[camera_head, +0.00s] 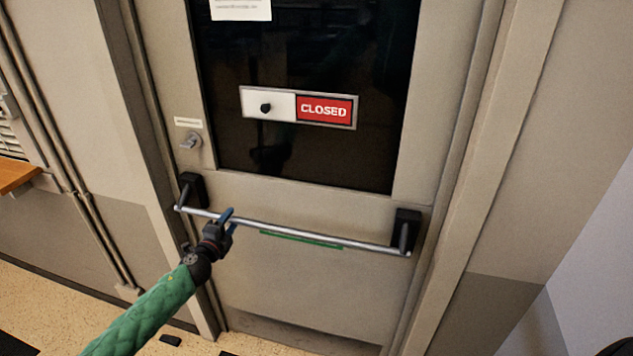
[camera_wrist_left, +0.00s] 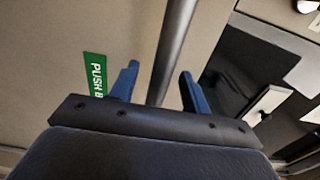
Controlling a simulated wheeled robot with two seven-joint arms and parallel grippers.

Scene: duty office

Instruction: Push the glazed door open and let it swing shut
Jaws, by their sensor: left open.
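The glazed door (camera_head: 300,290) stands in its frame and looks closed. Its dark glass pane (camera_head: 320,160) fills the upper part. A metal push bar (camera_head: 300,234) runs across the door between two black end brackets. My left gripper (camera_head: 226,216) is at the bar's left part, with its blue fingers open. In the left wrist view the bar (camera_wrist_left: 174,50) runs up between the two spread fingers (camera_wrist_left: 160,88); I cannot tell whether they touch it. A green push label (camera_wrist_left: 95,76) is beside the left finger. My right gripper is not in view.
A sliding sign reading CLOSED (camera_head: 326,110) is on the glass. A lock with a key or knob (camera_head: 190,141) is left of the pane. A wooden ledge (camera_head: 16,175) is at the far left. Pipes (camera_head: 78,190) run down the left wall.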

